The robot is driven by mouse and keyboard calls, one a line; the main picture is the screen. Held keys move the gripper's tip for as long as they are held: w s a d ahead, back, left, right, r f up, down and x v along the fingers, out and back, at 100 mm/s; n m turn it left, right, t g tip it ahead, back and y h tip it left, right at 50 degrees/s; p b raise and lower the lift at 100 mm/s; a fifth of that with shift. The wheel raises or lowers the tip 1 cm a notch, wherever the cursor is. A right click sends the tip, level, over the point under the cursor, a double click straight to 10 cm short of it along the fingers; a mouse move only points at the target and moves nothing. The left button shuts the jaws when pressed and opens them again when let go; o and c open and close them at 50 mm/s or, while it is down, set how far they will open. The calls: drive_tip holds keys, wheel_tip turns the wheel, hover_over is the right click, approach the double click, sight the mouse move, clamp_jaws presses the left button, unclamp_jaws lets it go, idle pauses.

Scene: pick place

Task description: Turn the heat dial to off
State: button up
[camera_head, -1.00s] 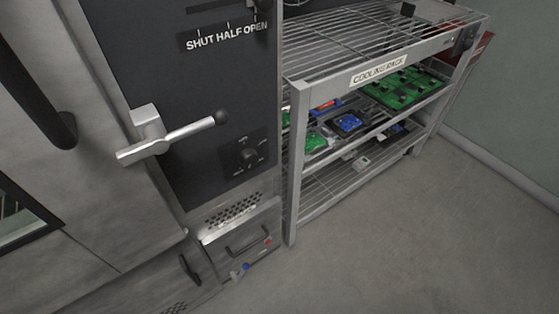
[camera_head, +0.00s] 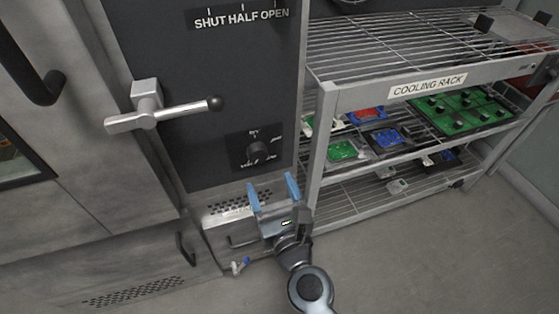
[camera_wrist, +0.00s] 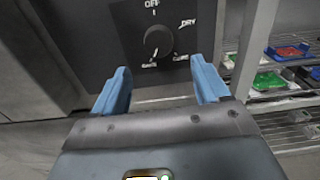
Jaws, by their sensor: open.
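The heat dial (camera_head: 257,152) is a round black knob on a dark panel of the oven-like cabinet. In the wrist view the dial (camera_wrist: 158,41) has labels around it: OFF at the top, DRY at the upper right, and two smaller words below. Its pale pointer mark appears to point down toward the lower-left label, away from OFF. My gripper (camera_head: 273,190) has two blue fingers and is open and empty. It is below the dial and apart from it. In the wrist view the fingers (camera_wrist: 163,88) stand apart, below and either side of the dial.
A metal lever handle (camera_head: 160,116) juts out above and left of the dial. The cooling rack (camera_head: 325,150) stands close on the right, with green, blue and red boards (camera_head: 385,138) on its shelf. A small drawer (camera_head: 225,235) is below the panel. Open floor lies at the lower right.

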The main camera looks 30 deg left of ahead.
sight(259, 158)
drive_tip(key=b+x, duration=0.1)
drive_tip(key=x, duration=0.7)
drive_tip(key=shift+a+r, duration=0.1)
drive_tip(key=c, duration=1)
